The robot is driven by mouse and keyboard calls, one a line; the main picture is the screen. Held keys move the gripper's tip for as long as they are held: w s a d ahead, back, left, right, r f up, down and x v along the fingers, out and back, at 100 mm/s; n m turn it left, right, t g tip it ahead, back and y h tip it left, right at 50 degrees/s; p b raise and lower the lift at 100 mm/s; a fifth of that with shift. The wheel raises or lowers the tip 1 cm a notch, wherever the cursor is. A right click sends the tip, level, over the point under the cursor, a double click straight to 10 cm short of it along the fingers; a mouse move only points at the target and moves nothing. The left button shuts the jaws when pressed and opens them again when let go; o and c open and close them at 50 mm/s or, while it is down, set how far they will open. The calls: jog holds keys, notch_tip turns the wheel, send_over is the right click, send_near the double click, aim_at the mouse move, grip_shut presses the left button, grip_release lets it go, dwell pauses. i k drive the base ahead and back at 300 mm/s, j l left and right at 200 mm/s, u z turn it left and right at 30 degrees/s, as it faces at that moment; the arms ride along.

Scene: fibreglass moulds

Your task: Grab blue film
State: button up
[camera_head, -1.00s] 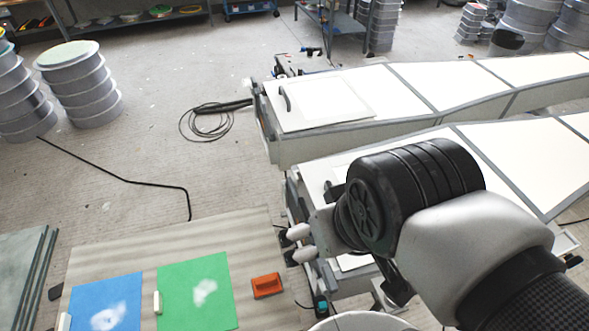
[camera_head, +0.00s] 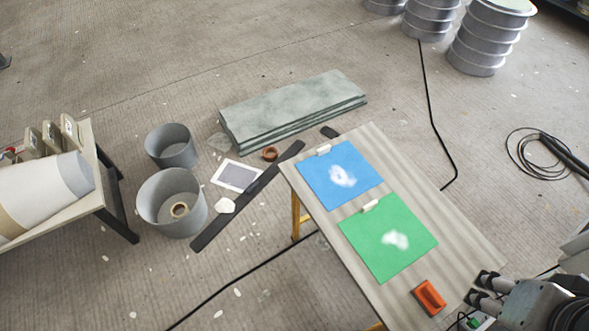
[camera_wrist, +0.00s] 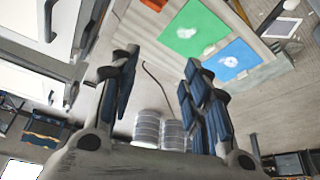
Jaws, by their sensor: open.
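The blue film (camera_head: 338,176) is a flat blue sheet with a white smudge, lying on the far left end of the wooden table. A small whitish handle piece (camera_head: 323,150) sits at its upper edge. In the wrist view the blue film (camera_wrist: 230,60) shows at the upper right, beyond my fingers. My gripper (camera_wrist: 155,75) is open and empty, its two dark blue-grey fingers apart. In the head view, part of my gripper (camera_head: 487,290) shows at the lower right, by the table's right end. It is apart from the blue film.
A green film (camera_head: 388,238) lies beside the blue one, with an orange block (camera_head: 429,297) near the table's (camera_head: 455,240) right end. Buckets (camera_head: 172,203), stacked grey slabs (camera_head: 290,108) and a black cable (camera_head: 432,100) are on the floor.

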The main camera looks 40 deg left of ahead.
aim_at(337, 174)
jog(key=u, duration=1.2)
jog(key=i+j+u, duration=0.1)
jog(key=i+j, duration=0.2)
jog(key=i, duration=0.15)
jog(key=i+j+u, duration=0.1)
jog(key=i+j, duration=0.2)
jog(key=i, duration=0.15)
jog(key=i+j+u, duration=0.1)
jog(key=i+j, duration=0.15)
jog(key=i, duration=0.25)
